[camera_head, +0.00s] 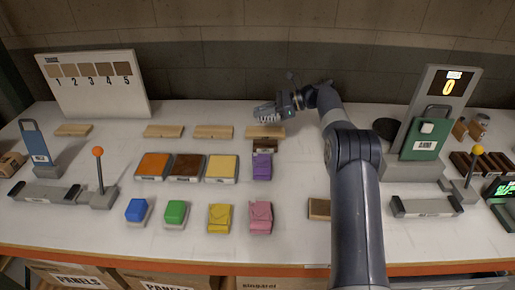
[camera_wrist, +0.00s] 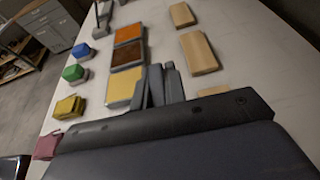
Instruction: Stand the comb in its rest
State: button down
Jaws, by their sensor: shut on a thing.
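My gripper (camera_head: 279,110) is above the back middle of the table, reaching in from the right. It is shut on a small dark grey piece with a pale, ridged lower edge, which looks like the comb (camera_head: 266,114). In the wrist view my gripper's fingers (camera_wrist: 162,86) close around a narrow grey shape, with the comb's outline hard to tell from the fingers. I cannot tell for sure which fixture is the rest. A low grey cradle with raised ends (camera_head: 45,194) lies at front left, and a similar one (camera_head: 426,206) at front right.
Orange, brown and yellow panels (camera_head: 221,168) lie mid-table beside a purple pad (camera_head: 262,166). Wooden blocks (camera_head: 213,132) lie at the back. An upright blue plate (camera_head: 36,143) and a ball-topped lever (camera_head: 100,175) stand left.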

notch_tip(320, 180, down, 10)
jog(key=shift+a+f+p, duration=0.15)
jog(key=shift+f+p, duration=0.05)
jog(key=shift+p, duration=0.35)
jog(key=shift+f, duration=0.2)
jog(key=c, duration=1.5)
grip_release()
jog(key=shift+o, duration=0.2)
jog(key=shift+r, duration=0.1)
jog(key=shift+r, duration=0.25)
jog(key=b+v, duration=0.2)
jog(key=v, duration=1)
jog(key=shift+f, duration=0.1)
